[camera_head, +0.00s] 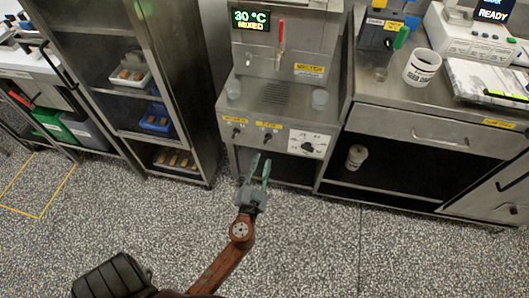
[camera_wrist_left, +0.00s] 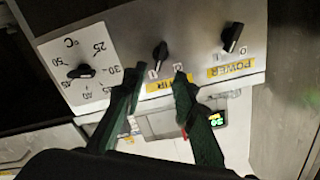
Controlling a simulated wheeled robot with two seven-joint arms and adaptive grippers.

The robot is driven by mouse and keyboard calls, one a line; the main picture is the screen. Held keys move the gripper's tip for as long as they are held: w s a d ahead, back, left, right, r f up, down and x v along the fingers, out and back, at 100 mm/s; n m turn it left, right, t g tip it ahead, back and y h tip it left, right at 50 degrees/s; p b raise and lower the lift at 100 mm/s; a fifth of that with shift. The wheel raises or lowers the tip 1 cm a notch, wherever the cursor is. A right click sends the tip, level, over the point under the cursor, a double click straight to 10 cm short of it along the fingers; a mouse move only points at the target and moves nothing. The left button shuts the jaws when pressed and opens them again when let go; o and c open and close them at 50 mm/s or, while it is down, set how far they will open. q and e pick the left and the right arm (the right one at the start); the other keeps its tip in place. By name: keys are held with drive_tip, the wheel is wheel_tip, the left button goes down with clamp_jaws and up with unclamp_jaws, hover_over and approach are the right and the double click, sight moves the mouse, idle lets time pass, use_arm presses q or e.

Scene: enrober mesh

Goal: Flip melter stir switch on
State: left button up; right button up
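The melter (camera_head: 285,70) is a steel cabinet with a yellow label and a lit display (camera_head: 251,19) reading 30 °C. Its front panel carries the black stir switch (camera_head: 267,137), also in the left wrist view (camera_wrist_left: 160,52) above its yellow label (camera_wrist_left: 160,86), upside down there. My left gripper (camera_head: 262,160) is open and empty, just below and in front of the stir switch. In the left wrist view its fingertips (camera_wrist_left: 158,80) are apart, near the label, with no visible contact. My right gripper is not in view.
The power switch (camera_head: 236,132) and temperature dial (camera_head: 308,146) flank the stir switch closely. A rack with trays (camera_head: 130,75) stands left. The floor before the melter is clear.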

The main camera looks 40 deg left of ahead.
use_arm(q)
drive_tip(key=shift+v, duration=1.3)
